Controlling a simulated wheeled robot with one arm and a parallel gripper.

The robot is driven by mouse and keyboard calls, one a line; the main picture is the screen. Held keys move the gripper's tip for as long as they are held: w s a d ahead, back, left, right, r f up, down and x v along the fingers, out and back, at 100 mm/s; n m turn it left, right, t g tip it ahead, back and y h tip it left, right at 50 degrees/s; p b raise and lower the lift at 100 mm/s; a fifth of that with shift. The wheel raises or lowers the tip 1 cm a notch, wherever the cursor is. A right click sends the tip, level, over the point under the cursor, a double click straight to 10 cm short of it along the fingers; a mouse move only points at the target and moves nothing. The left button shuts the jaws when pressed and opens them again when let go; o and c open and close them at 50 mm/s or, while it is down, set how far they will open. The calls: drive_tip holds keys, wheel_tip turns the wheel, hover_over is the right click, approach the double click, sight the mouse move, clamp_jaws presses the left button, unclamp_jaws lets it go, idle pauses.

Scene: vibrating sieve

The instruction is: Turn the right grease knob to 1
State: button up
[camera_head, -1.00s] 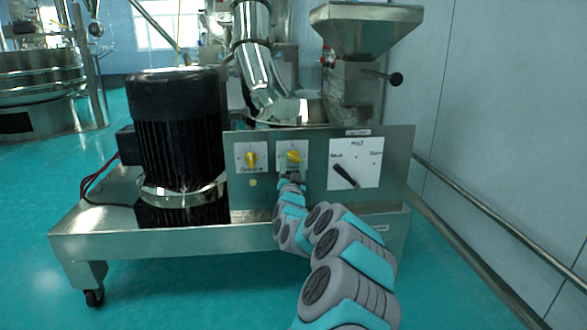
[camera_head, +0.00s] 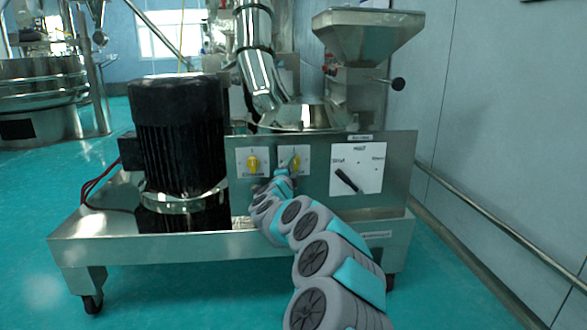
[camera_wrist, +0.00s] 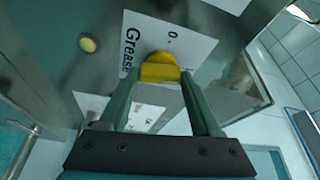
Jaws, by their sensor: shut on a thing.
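The right grease knob (camera_head: 294,162) is a yellow handle on a white label plate on the machine's front panel. In the wrist view the knob (camera_wrist: 160,72) lies between the two green fingers of my gripper (camera_wrist: 162,84), which are shut on it.
The Mill switch plate (camera_head: 366,160) is to the right. A black motor (camera_head: 178,135) stands left of the panel. A hopper (camera_head: 367,35) rises behind it.

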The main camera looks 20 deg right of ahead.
drive_tip(key=shift+r+m+g, duration=0.1)
drive_tip(key=shift+m+g, duration=0.3)
drive_tip(key=shift+m, duration=0.7)
drive_tip(key=o, duration=1.4)
drive_tip(key=shift+s, duration=0.1)
drive_tip(key=shift+v, duration=3.8)
